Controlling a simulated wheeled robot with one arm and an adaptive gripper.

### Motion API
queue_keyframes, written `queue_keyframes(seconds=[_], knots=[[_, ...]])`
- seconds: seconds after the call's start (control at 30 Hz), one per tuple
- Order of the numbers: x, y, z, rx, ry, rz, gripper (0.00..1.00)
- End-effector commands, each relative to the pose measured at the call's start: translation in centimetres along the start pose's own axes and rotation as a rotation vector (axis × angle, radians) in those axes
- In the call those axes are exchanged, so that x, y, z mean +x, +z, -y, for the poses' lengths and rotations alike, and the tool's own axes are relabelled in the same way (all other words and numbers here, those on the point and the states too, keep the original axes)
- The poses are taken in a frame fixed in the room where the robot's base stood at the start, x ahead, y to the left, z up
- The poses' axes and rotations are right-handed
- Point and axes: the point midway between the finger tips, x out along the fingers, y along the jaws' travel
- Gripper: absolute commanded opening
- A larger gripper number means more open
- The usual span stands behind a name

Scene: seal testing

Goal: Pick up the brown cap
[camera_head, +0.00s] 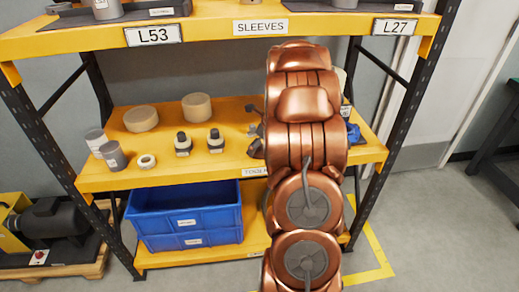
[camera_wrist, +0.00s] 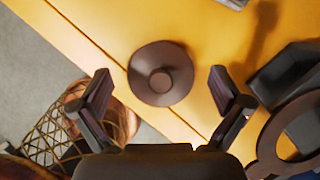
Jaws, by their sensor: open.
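The brown cap (camera_wrist: 160,73) shows in the wrist view as a round, dark brown disc with a raised centre, on the yellow shelf near its edge. My gripper (camera_wrist: 160,90) is open and empty, with its two dark fingers apart on the left and right of the cap in the picture. I see no finger closed on it, and I cannot tell the height between fingertips and cap. In the head view my copper arm covers part of the middle shelf, and I cannot make out the brown cap or the fingers clearly there.
The middle shelf (camera_head: 107,183) holds two tan discs (camera_head: 141,118) (camera_head: 197,106), two small dark-topped bottles (camera_head: 182,143), grey cylinders (camera_head: 113,155) and a pale ring (camera_head: 146,161). Blue bins (camera_head: 186,215) stand below. A dark block (camera_wrist: 285,72) and dark ring (camera_wrist: 292,137) lie right of the gripper.

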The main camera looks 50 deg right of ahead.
Motion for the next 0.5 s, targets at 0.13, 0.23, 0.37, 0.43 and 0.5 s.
queue_keyframes(seconds=[0.13, 0.23, 0.37, 0.43, 0.5], knots=[[-0.03, 0.02, 0.01, 0.0, -0.001, 0.001, 1.0], [-0.04, 0.01, 0.02, 0.0, -0.001, 0.001, 0.92], [-0.05, 0.0, 0.02, 0.0, -0.001, 0.001, 0.78], [-0.05, 0.0, 0.02, 0.0, -0.001, 0.001, 0.71], [-0.05, 0.0, 0.02, 0.0, -0.001, 0.001, 0.64]])
